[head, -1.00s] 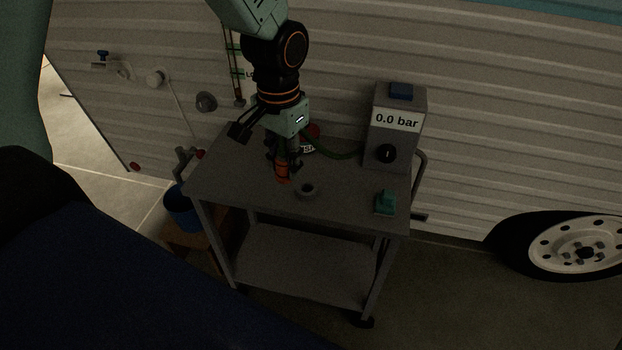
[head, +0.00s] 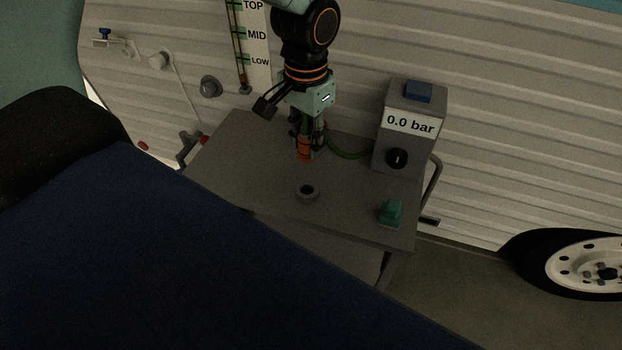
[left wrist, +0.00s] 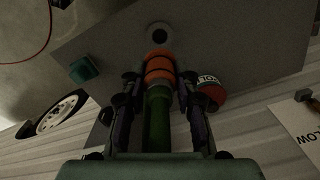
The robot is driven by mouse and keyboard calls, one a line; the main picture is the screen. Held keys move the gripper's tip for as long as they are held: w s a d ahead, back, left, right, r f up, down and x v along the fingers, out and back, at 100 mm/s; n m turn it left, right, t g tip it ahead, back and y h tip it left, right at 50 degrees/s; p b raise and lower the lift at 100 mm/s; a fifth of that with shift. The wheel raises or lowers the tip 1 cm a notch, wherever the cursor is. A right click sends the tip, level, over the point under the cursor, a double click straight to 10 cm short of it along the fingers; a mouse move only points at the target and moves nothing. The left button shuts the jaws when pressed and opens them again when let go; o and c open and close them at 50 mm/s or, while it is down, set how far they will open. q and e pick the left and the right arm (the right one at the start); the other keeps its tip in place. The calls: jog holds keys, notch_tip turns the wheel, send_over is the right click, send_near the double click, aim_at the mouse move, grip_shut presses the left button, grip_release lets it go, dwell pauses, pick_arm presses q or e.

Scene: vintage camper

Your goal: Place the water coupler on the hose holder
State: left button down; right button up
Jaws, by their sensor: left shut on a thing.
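The water coupler (head: 304,154) is orange with dark bands, on the end of a green hose (head: 348,154). My left gripper (head: 305,143) is shut on it and points down over the cart top. In the left wrist view the coupler (left wrist: 159,68) sits between my fingertips (left wrist: 160,78), with the green hose running back between the fingers. The hose holder appears to be the small grey ring (head: 307,198) on the cart top. It is empty and shows just beyond the coupler in the left wrist view (left wrist: 149,36). The coupler is apart from it. My right gripper is out of view.
The grey cart (head: 250,165) stands by the camper wall. A pressure box (head: 398,150) reading 0.0 bar is at its back right, a green object (head: 390,212) at its front right. A red, white-labelled object (left wrist: 210,92) is beside the gripper in the left wrist view.

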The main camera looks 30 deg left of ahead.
aim_at(308, 161)
pick_arm(q)
notch_tip(308, 161, down, 6)
jog(key=shift+f+b, duration=0.1)
jog(key=shift+b, duration=0.8)
jog(key=f, duration=0.1)
jog(key=f+b, duration=0.1)
jog(key=shift+s+f, duration=0.35)
jog(key=shift+f, duration=0.05)
jog(key=shift+w+f, duration=0.1)
jog(key=shift+f, duration=0.15)
jog(key=shift+w, duration=0.3)
jog(key=shift+s+f, duration=0.1)
jog(key=shift+s, duration=0.15)
jog(key=c, duration=1.3)
grip_release()
jog(key=shift+c, duration=0.2)
jog(key=o, duration=0.3)
jog(key=shift+w, duration=0.15)
jog(key=shift+o, duration=0.2)
